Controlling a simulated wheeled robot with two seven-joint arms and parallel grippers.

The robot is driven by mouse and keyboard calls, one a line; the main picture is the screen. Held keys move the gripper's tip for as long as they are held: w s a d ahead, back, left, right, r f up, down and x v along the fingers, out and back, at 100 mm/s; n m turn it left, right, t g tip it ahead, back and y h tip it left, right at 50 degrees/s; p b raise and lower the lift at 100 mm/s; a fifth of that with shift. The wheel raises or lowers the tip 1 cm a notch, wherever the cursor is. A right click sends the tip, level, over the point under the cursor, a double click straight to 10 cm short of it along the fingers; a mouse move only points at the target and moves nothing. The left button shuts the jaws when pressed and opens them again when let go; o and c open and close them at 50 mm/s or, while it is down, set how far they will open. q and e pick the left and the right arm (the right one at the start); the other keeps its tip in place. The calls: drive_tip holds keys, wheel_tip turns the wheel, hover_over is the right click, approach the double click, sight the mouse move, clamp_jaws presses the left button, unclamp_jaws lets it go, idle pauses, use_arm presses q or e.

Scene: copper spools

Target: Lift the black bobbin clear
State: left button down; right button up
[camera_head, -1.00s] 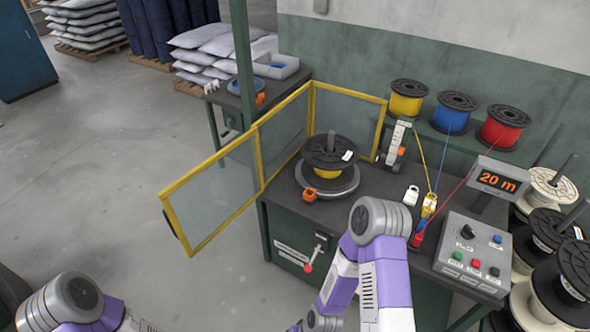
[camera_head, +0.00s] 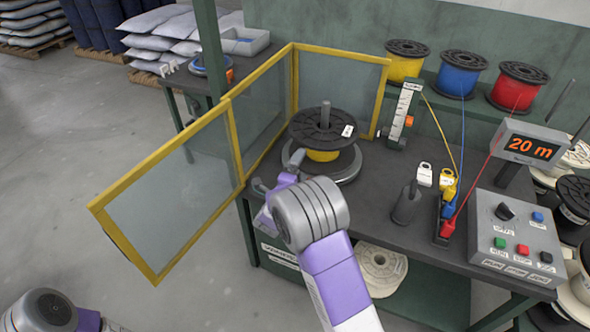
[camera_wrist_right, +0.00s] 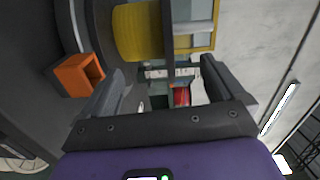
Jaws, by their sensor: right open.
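The black bobbin (camera_head: 323,127), wound with yellow wire, stands upright on a round grey turntable (camera_head: 347,172) on the bench; a spindle rises through its middle. My right gripper (camera_head: 276,186) is low at the front left of the bobbin, partly hidden by my own wrist. In the right wrist view its jaws (camera_wrist_right: 165,85) are open with nothing held between them. There the bobbin's yellow winding (camera_wrist_right: 138,32) lies just beyond the fingers, apart from them. My left gripper is not in view; only part of the left arm shows at the lower left.
A yellow-framed guard (camera_head: 237,140) borders the turntable on the left and back. An orange block (camera_wrist_right: 78,75) sits near the left finger. To the right stand a measuring post (camera_head: 403,112), a black upright part (camera_head: 408,204) and a control box (camera_head: 515,240).

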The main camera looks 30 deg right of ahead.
sight(311, 148)
drive_tip(key=shift+m+h, duration=0.4)
drive_tip(key=shift+m, duration=0.2)
drive_tip(key=x, duration=0.3)
drive_tip(key=p+x, duration=0.1)
drive_tip(key=x, duration=0.3)
drive_tip(key=r+x, duration=0.1)
drive_tip(key=x, duration=0.2)
drive_tip(key=shift+w+d+p, duration=0.1)
drive_tip(key=shift+d+p, duration=0.05)
drive_tip(key=shift+p, duration=0.25)
clamp_jaws()
idle(0.9)
